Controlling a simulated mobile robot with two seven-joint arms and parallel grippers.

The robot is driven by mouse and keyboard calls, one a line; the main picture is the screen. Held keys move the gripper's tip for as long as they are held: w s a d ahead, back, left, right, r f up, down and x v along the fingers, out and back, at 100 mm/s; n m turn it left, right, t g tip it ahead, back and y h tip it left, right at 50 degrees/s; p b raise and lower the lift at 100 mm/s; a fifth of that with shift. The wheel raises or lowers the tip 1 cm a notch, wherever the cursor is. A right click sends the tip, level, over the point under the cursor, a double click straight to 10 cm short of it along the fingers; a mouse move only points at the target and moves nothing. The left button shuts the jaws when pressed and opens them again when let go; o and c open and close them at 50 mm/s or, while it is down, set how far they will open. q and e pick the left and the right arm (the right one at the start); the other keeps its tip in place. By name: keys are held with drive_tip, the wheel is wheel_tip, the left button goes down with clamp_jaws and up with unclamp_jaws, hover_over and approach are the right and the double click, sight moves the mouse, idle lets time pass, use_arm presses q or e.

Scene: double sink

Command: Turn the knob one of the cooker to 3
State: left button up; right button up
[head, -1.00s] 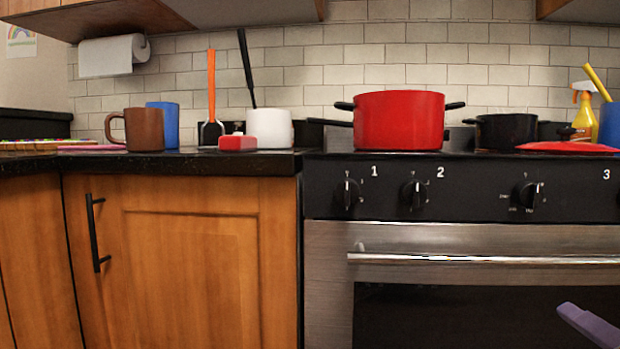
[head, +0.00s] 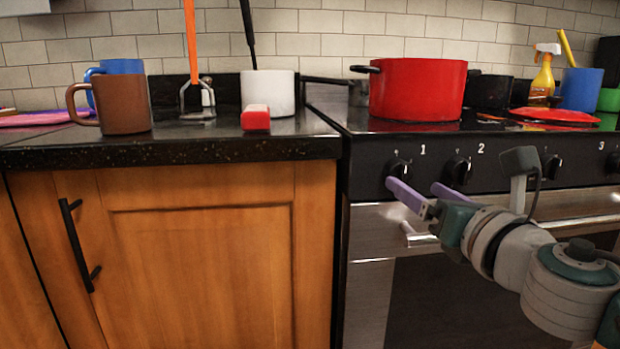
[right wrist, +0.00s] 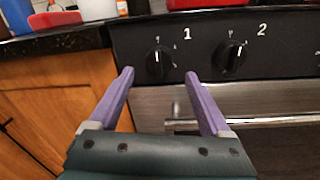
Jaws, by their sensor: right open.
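The cooker's black front panel (head: 520,168) carries a row of black knobs with white numbers above. Knob one (head: 398,168), beside the number 1, is at the panel's left end; it also shows in the right wrist view (right wrist: 158,64). Knob two (head: 457,171) is to its right. My right gripper (head: 415,188) is open and empty in front of the panel, just below knob one. In the right wrist view its purple fingers (right wrist: 160,75) point at the panel, one on each side of knob one, apparently apart from it. My left gripper is not in view.
A red pot (head: 417,92) stands on the cooktop above the knobs. The oven handle (head: 580,222) sticks out below the panel, near my right arm. The counter (head: 180,150) at left holds a brown mug (head: 124,105) and a white container (head: 268,92).

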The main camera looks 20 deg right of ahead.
sight(405, 180)
drive_tip(key=shift+w+d+b, duration=0.15)
drive_tip(key=shift+w+b, duration=0.05)
drive_tip(key=shift+w, duration=0.9)
drive_tip(key=shift+w+d+b, duration=0.15)
drive_tip(key=shift+w, duration=0.9)
clamp_jaws()
